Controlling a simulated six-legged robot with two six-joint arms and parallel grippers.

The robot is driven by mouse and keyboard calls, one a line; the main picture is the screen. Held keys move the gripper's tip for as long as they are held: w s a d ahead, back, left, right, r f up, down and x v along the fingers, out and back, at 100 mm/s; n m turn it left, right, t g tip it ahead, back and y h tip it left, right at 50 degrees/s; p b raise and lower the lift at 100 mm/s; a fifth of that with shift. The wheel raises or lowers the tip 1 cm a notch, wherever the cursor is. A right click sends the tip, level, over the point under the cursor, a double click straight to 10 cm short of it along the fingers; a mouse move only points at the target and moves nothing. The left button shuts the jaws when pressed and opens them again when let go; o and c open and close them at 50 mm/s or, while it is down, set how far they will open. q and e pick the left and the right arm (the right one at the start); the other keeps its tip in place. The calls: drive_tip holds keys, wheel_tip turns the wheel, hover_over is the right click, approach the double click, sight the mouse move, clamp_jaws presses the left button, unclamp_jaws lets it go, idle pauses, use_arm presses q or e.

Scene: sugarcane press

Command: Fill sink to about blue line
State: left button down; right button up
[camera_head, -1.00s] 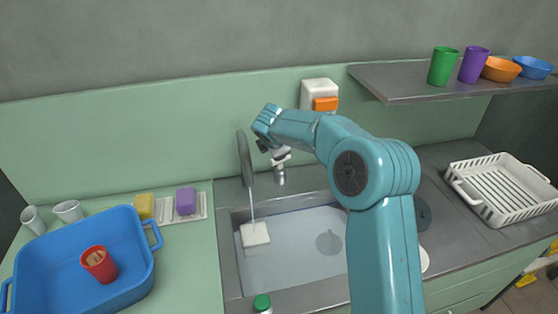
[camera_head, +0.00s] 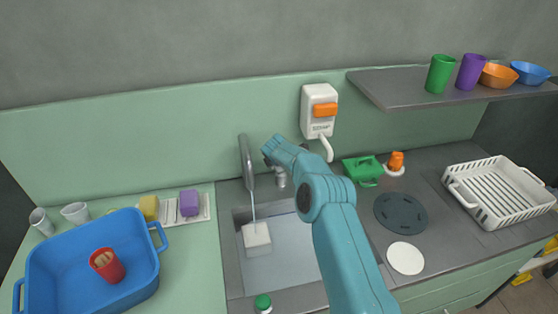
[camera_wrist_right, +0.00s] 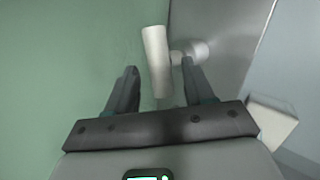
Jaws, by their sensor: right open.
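The sink (camera_head: 290,262) is set in the grey counter and has water in it; I cannot see the blue line. A thin stream runs from the faucet spout (camera_head: 246,160) down by a white block (camera_head: 257,238) in the sink. The faucet handle (camera_head: 281,178) stands right of the spout. My right gripper (camera_head: 270,150) is above and near the handle. In the right wrist view my right gripper (camera_wrist_right: 160,82) is open, with the pale handle lever (camera_wrist_right: 157,62) between and just beyond its fingertips. No contact is clear. My left gripper is not in view.
A blue tub (camera_head: 60,245) with a red cup (camera_head: 106,265) stands at left. A white soap dispenser (camera_head: 318,110) hangs on the wall. A dark round drain cover (camera_head: 400,212) and white disc (camera_head: 405,258) lie right of the sink. A white rack (camera_head: 500,190) stands at far right.

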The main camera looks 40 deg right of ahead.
drive_tip(key=shift+d+f, duration=0.1)
drive_tip(key=shift+f, duration=0.05)
clamp_jaws()
drive_tip(key=shift+s+n, duration=0.1)
drive_tip(key=shift+n, duration=0.3)
drive_tip(key=shift+d+n+t+y+p, duration=0.1)
drive_tip(key=shift+n+t+y+p, duration=0.45)
drive_tip(key=shift+n+p, duration=0.2)
unclamp_jaws()
